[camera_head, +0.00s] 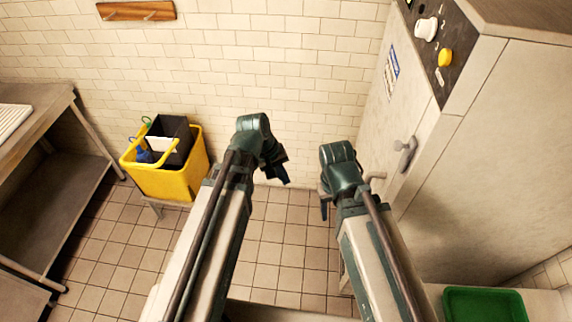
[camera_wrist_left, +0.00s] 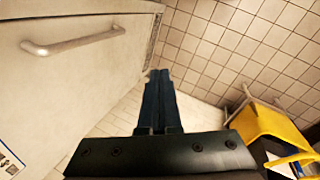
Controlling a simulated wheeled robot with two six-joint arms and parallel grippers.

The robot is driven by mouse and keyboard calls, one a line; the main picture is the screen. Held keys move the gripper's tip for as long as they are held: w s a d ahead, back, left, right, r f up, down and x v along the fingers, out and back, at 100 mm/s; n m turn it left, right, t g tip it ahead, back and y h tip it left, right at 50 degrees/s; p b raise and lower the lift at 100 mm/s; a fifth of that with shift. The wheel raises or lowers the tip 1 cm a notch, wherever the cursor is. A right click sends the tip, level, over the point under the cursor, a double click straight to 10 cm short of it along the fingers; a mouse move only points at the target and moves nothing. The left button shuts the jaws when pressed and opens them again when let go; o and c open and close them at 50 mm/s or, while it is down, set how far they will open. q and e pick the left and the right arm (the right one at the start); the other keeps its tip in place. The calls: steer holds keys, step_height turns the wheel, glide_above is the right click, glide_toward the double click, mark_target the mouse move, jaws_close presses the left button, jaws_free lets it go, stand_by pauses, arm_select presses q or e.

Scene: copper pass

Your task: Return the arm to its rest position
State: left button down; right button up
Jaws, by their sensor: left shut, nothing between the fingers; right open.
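Both my arms reach forward from the bottom of the head view. My left gripper (camera_head: 279,172) hangs in front of the tiled wall, pointing down and to the right. In the left wrist view its two dark fingers (camera_wrist_left: 158,98) lie together with nothing between them. My right gripper (camera_head: 324,205) points down near the front of the tall metal cabinet (camera_head: 480,140). It is small in the head view, and no held object shows. Neither gripper visibly touches anything.
A yellow bucket (camera_head: 165,183) with cleaning items stands left of my left arm. A steel table (camera_head: 35,125) is at the far left. The cabinet's handle (camera_head: 405,153) is close to my right arm. A green tray (camera_head: 485,305) sits at bottom right. Floor between the arms is clear.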

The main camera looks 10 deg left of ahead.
arm_select(q)
steer(key=s+d+f+m+g+y+b, duration=0.1)
steer(key=s+d+f+m+y+b, duration=0.2)
steer(key=s+f+m+y+b, duration=0.2)
steer(key=s+f+m+b, duration=0.3)
steer(key=f+b, duration=0.3)
steer(key=f, duration=0.1)
steer(key=shift+s+m, duration=0.3)
steer(key=c, duration=1.5)
jaws_free()
steer(key=shift+c, duration=0.2)
